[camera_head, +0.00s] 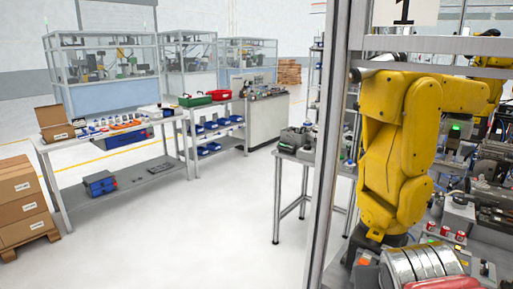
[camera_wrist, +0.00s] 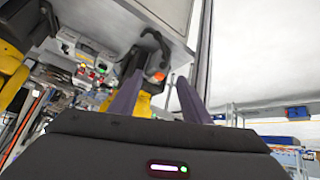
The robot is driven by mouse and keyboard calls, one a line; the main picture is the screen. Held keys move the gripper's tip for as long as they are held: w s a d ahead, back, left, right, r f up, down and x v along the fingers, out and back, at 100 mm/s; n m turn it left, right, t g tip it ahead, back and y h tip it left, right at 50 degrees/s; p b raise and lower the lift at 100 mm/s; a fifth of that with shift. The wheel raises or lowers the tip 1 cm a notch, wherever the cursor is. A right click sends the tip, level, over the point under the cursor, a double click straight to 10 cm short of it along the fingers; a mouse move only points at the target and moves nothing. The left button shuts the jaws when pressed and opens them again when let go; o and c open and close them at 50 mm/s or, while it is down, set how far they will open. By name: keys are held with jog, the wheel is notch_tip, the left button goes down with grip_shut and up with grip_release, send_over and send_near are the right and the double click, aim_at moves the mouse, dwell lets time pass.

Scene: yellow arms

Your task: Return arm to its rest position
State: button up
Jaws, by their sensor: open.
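My gripper (camera_wrist: 160,78) shows in the wrist view, its two dark fingers apart with nothing between them. The dark gripper body with a small lit strip fills the bottom of that view. My arm and gripper do not show in the head view, so the arm's overall pose cannot be told.
A yellow robot arm (camera_head: 393,150) stands behind a metal frame post (camera_head: 332,150) at right. A workbench (camera_head: 115,137) with bottles and boxes is at left, near stacked cartons (camera_head: 22,205). A small table (camera_head: 300,157) stands at centre right. The middle floor (camera_head: 185,235) is clear.

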jog(key=s+a+f+n+g+y, duration=0.2)
jog(key=s+a+f+y, duration=0.1)
jog(key=s+a, duration=0.5)
jog(key=shift+s+a, duration=0.4)
jog(key=shift+a, duration=0.7)
jog(key=shift+c, duration=0.6)
jog(key=shift+c, duration=0.7)
jog(key=shift+d, duration=0.1)
jog(key=shift+c, duration=0.2)
